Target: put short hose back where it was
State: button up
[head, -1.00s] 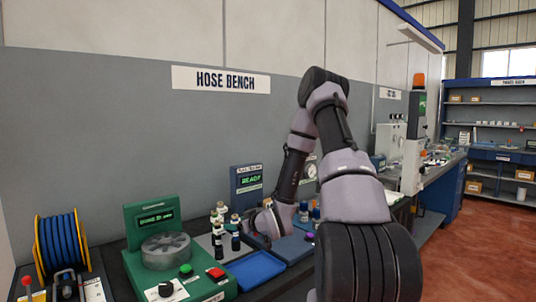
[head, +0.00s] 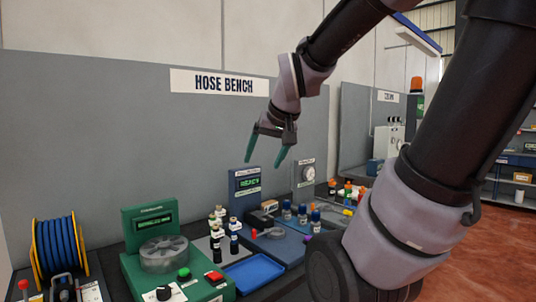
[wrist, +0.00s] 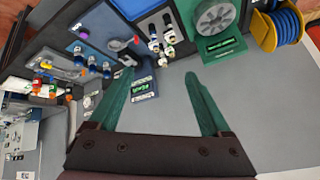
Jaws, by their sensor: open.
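My gripper (head: 264,162) is raised in front of the wall, above the bench. Its two green fingers are spread with nothing between them; they also show in the wrist view (wrist: 158,75). A small grey curved piece with a reddish end (head: 272,232) lies on the blue-grey work plate (head: 288,252) below. It also shows in the wrist view (wrist: 121,44), apart from the fingers. It may be the short hose, but it is too small to be sure.
A panel reading READY (head: 247,183) and a gauge stand (head: 308,176) rise behind the plate. Several dark bottles (head: 234,240) stand left of it.

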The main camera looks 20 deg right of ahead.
jog(key=s+a+r+m+y, duration=0.1)
jog(key=s+a, duration=0.1)
jog(key=s, duration=0.5)
jog(key=shift+r+g+y, duration=0.3)
jog(key=shift+r, duration=0.1)
